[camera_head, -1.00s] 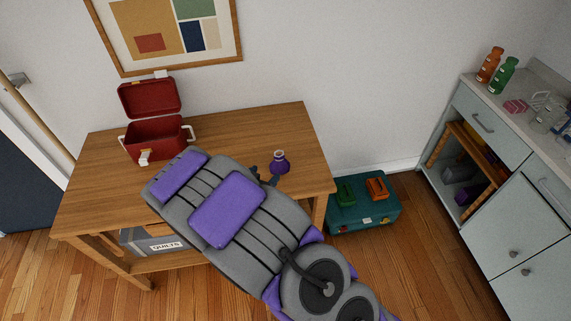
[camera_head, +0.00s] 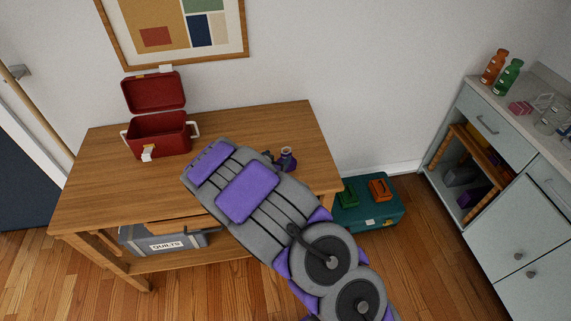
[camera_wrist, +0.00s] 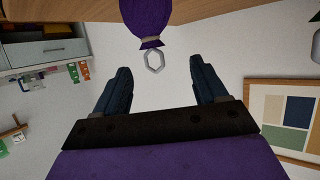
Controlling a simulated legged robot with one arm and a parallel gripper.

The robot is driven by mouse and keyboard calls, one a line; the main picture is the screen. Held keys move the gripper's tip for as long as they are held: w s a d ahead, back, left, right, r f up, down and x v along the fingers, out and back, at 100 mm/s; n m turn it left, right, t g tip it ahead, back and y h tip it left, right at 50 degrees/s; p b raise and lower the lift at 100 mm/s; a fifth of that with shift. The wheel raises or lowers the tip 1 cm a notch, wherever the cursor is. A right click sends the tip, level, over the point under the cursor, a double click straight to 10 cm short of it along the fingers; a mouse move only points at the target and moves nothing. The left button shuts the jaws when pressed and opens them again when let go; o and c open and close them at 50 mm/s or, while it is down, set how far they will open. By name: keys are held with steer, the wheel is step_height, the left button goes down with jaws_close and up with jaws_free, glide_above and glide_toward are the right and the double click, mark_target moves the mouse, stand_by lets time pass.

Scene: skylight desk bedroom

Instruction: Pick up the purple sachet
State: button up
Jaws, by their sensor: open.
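The purple sachet (camera_head: 289,163) stands near the right end of the wooden table (camera_head: 108,168), partly hidden by my gripper in the head view. In the wrist view the sachet (camera_wrist: 148,18) is at the top middle, cut off by the frame edge, with a tied neck and a pale ring (camera_wrist: 154,62) on it. My gripper (camera_wrist: 162,80) is open, its two dark fingers apart. The ring lies between the lines of the fingers, just beyond their tips, and nothing is held. In the head view my gripper (camera_head: 277,160) is close beside the sachet.
An open red box (camera_head: 160,135) stands at the table's left. A grey bin marked QUILTS (camera_head: 180,240) is on the shelf below. A teal case (camera_head: 365,212) sits on the floor to the right. A pale cabinet (camera_head: 520,215) with bottles stands further right.

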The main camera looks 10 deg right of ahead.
mark_target(284, 155)
steer(key=shift+w+d+f+b, duration=0.3)
steer(key=shift+w+f+b, duration=0.15)
steer(key=shift+w+f, duration=0.3)
steer(key=d, duration=0.1)
steer(key=w+d, duration=0.1)
steer(key=d, duration=0.2)
steer(key=shift+w+f, duration=0.15)
steer(key=shift+w, duration=0.2)
steer(key=shift+a, duration=1.35)
steer(key=c, duration=0.5)
steer(key=shift+d, duration=1)
steer(key=c, duration=0.4)
steer(key=shift+d, duration=0.15)
steer(key=c, duration=0.3)
jaws_close()
steer(key=shift+a, duration=0.9)
steer(key=shift+d, duration=0.6)
steer(key=shift+r, duration=0.45)
steer(key=a+f+p+v, duration=0.1)
steer(key=p+v, duration=0.1)
steer(key=v, duration=0.6)
steer(key=w+a+f+p+v, duration=0.1)
steer(key=a+p+v, duration=0.1)
steer(key=v, duration=0.6)
steer(key=shift+a+p, duration=0.2)
steer(key=shift+p, duration=0.1)
